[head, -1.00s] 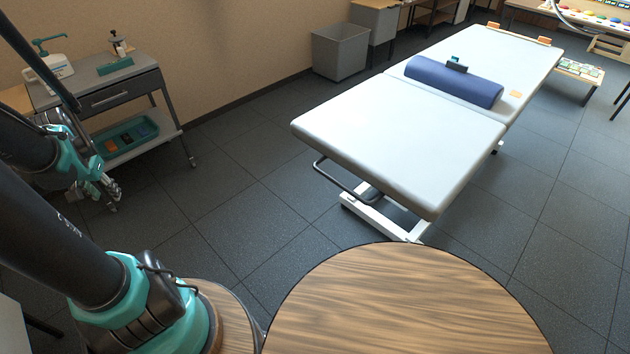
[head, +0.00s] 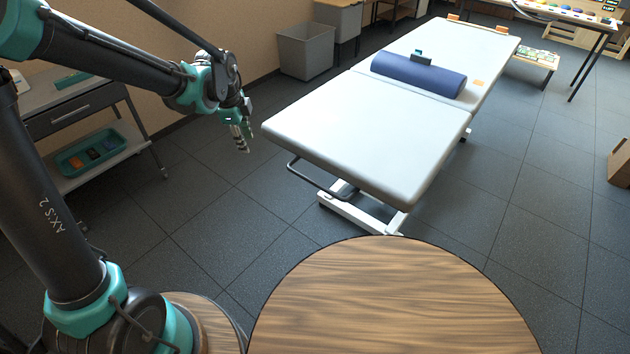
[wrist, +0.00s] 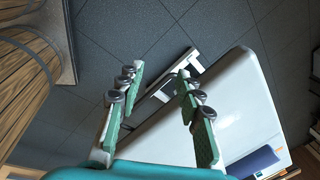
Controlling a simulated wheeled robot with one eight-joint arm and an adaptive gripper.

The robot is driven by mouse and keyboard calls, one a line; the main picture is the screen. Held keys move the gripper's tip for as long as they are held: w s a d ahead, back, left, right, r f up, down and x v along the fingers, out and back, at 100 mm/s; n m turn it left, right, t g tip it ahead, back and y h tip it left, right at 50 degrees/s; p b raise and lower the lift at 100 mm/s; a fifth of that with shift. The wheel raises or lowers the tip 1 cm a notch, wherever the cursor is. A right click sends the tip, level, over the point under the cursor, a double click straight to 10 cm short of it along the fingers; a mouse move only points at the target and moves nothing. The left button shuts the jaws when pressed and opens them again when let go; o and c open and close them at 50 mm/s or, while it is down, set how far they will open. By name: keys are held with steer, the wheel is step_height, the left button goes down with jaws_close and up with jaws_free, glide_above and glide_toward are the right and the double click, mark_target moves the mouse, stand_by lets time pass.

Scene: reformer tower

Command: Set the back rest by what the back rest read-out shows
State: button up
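A white padded treatment couch (head: 370,135) stands ahead, its top looking nearly flat. A seam splits it into a near section and a far section; I cannot tell which is the back rest. A dark bar (head: 312,178) hangs under the near section's left edge. A small dark block (head: 421,57) sits on the blue bolster; I cannot tell whether it is a read-out. A small dark panel with coloured lettering (head: 609,5) is cut off at top right, too small to read. My gripper (head: 243,140) is in the air left of the couch. In the wrist view its fingers (wrist: 157,75) are apart and empty.
A blue bolster (head: 418,75) and an orange patch (head: 479,83) lie on the couch. A round wooden top (head: 390,300) is close in front. A grey trolley (head: 100,105) with a teal tray stands left, a grey bin (head: 305,50) behind. Floor right of the couch is mostly clear.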

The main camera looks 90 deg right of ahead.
mark_target(317, 183)
steer(key=s+a+f+m, duration=0.1)
steer(key=s+m, duration=0.6)
steer(key=s, duration=1.2)
steer(key=shift+g+y, duration=0.3)
steer(key=shift+y, duration=0.1)
steer(key=f, duration=0.5)
steer(key=s+d+f, duration=0.1)
steer(key=f, duration=0.5)
steer(key=d+f, duration=0.1)
steer(key=f, duration=0.5)
steer(key=shift+s+d, duration=0.2)
steer(key=shift+s, duration=0.1)
jaws_close()
